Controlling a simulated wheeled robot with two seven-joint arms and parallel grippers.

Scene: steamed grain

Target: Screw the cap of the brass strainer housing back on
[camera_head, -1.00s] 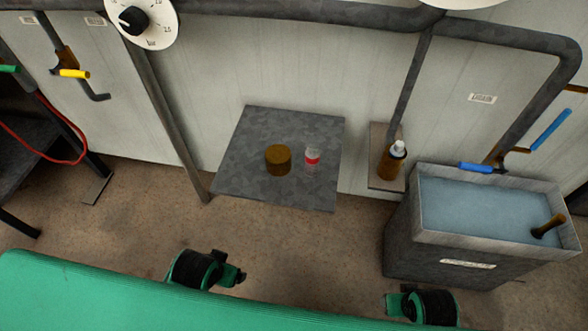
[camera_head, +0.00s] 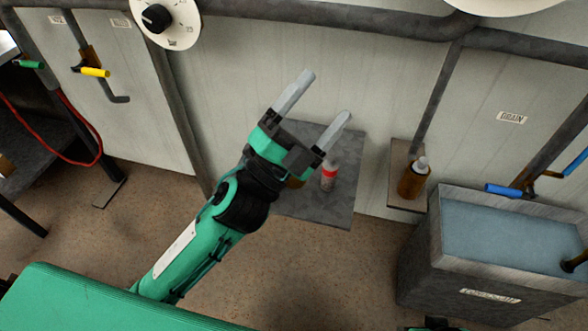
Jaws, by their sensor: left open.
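My left gripper (camera_head: 326,95) is raised in front of the wall, its two pale fingers apart with nothing between them. Its wrist covers part of the grey shelf (camera_head: 325,212). A brass-coloured round piece (camera_head: 296,184), apparently the cap, stands on that shelf and is almost wholly hidden behind the gripper. A brown-brass cylinder (camera_head: 412,183) with a pale top stands on a small ledge under a pipe to the right; I cannot tell for sure whether it is the strainer housing. Only a dark sliver of my right arm shows at the bottom edge.
A small clear bottle with a red band (camera_head: 328,180) stands on the shelf close to the gripper. A grey water tank (camera_head: 420,250) stands at the right. Pipes, a dial (camera_head: 157,18) and a yellow-handled valve (camera_head: 95,72) line the wall. The floor before the shelf is open.

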